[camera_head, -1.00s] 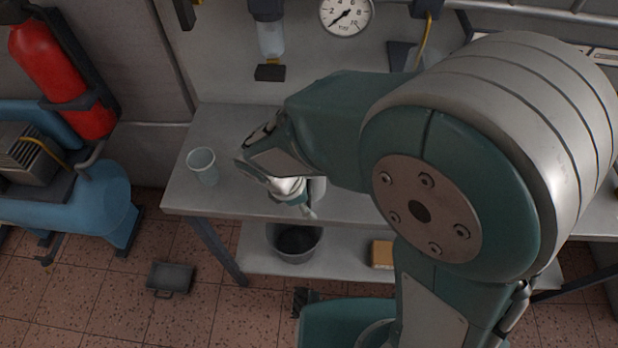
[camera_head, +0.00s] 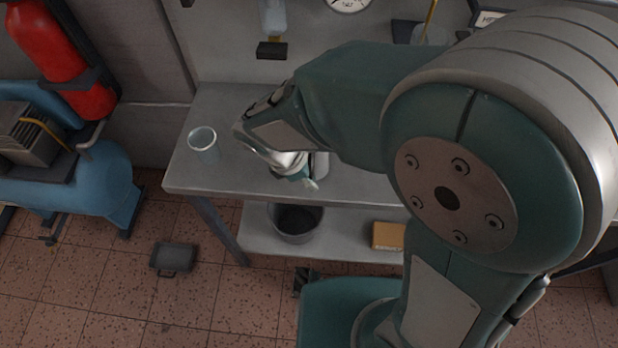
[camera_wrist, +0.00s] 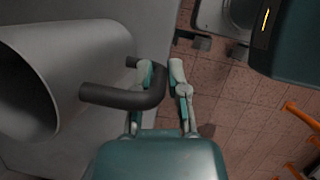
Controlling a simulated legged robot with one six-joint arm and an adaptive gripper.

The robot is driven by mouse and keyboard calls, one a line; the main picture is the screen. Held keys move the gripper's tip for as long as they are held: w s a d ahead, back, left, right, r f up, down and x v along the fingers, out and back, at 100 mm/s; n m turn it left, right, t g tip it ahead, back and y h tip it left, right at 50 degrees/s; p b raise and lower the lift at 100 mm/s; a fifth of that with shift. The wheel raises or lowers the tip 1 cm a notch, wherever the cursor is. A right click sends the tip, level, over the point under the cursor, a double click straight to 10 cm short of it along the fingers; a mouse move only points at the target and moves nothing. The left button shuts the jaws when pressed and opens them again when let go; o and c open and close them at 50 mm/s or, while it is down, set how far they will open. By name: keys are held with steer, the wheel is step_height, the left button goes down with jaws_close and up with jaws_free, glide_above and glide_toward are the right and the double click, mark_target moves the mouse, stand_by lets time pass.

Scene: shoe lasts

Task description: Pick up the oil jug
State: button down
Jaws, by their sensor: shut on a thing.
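The oil jug (camera_wrist: 75,55) is a large grey cylinder at the left of the wrist view, with its dark open mouth facing the lower left. Its dark bent handle (camera_wrist: 115,97) reaches between the fingers of my gripper (camera_wrist: 163,78), which is shut on it. In the head view my gripper (camera_head: 304,181) is at the front of the workbench (camera_head: 235,178). A small grey part of the jug (camera_head: 321,165) shows beside it there; my arm hides the rest. I cannot tell whether the jug touches the bench top.
A clear cup (camera_head: 204,148) stands on the bench to the left. A dark bucket (camera_head: 296,222) and a cardboard-coloured box (camera_head: 388,236) are on the lower shelf. A fire extinguisher (camera_head: 55,55) and blue compressor (camera_head: 90,185) stand at left. A dark case (camera_head: 174,257) lies on the floor.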

steer(key=s+d+r, duration=0.7)
steer(key=s+r, duration=0.4)
steer(key=s, duration=0.1)
steer(key=shift+r, duration=0.2)
stand_by(0.5)
